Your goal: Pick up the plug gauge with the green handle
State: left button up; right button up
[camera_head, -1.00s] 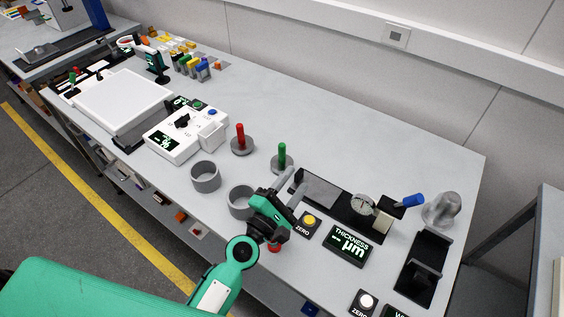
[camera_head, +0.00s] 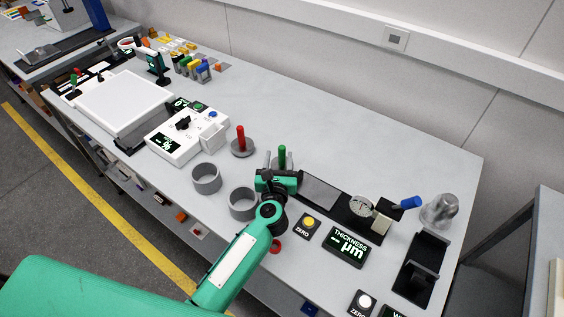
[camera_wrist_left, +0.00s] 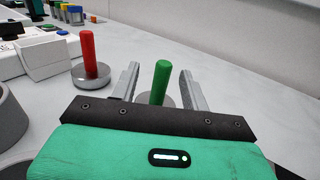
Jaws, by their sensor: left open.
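The plug gauge with the green handle (camera_head: 282,154) stands upright on the bench, its round grey base partly hidden behind my left gripper (camera_head: 279,160). In the left wrist view the green handle (camera_wrist_left: 161,82) rises between the two open fingers of my left gripper (camera_wrist_left: 158,84). The handle looks a little beyond or level with the fingertips, and I see no finger touching it. A second plug gauge with a red handle (camera_head: 241,138) stands to the left, and it also shows in the left wrist view (camera_wrist_left: 88,55). My right gripper is not in view.
Two grey rings (camera_head: 206,178) stand on the near side, one close beside my left arm. A white control box (camera_head: 185,137) is to the left. A dial gauge stand (camera_head: 362,207) and thickness display (camera_head: 347,246) are to the right. The bench behind is clear.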

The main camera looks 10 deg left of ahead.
aim_at(282, 146)
pick_arm(q)
jog(key=shift+w+a+f+p, duration=0.15)
jog(key=shift+w+p, duration=0.1)
jog(key=shift+w, duration=0.9)
jog(key=shift+w+f+p, duration=0.1)
jog(key=shift+w+p, duration=0.1)
jog(key=shift+w, duration=0.95)
jog(key=shift+w+a+f+p, duration=0.15)
jog(key=shift+w+p, duration=0.1)
jog(key=shift+w, duration=0.9)
jog(key=shift+d, duration=0.1)
grip_shut()
